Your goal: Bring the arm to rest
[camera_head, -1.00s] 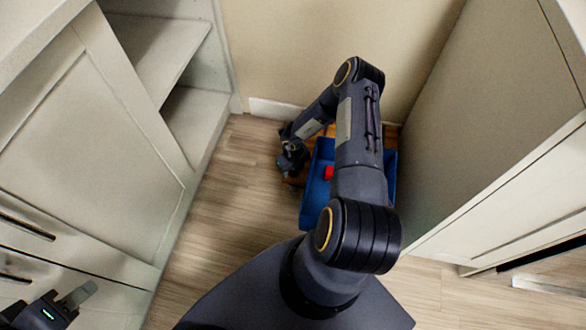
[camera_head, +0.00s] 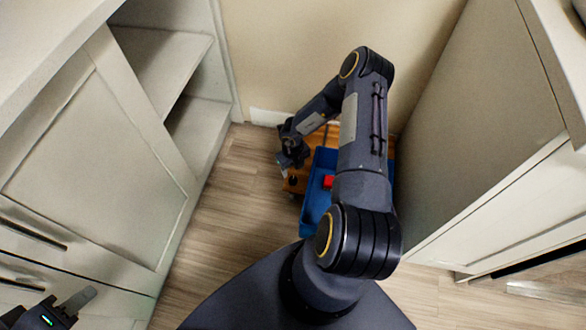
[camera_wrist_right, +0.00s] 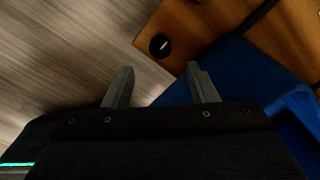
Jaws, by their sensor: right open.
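My right arm (camera_head: 362,130) reaches forward from my body, bends at its far end, and comes back down to the left. Its gripper (camera_head: 281,168) hangs beside the left edge of a blue bin (camera_head: 316,205). In the right wrist view the gripper (camera_wrist_right: 157,72) is open, with nothing between its fingers; the blue bin (camera_wrist_right: 240,65) lies to its right. My left gripper (camera_head: 78,299) is at the lower left, near the drawers; its opening cannot be made out.
A red object (camera_head: 328,182) is in the bin, partly hidden by my arm. The bin rests on a wooden surface (camera_head: 296,180). Open shelves (camera_head: 165,50) and drawers stand left, a tall cabinet side (camera_head: 480,120) right, a wall behind. Floor (camera_head: 225,220) is clear left of the bin.

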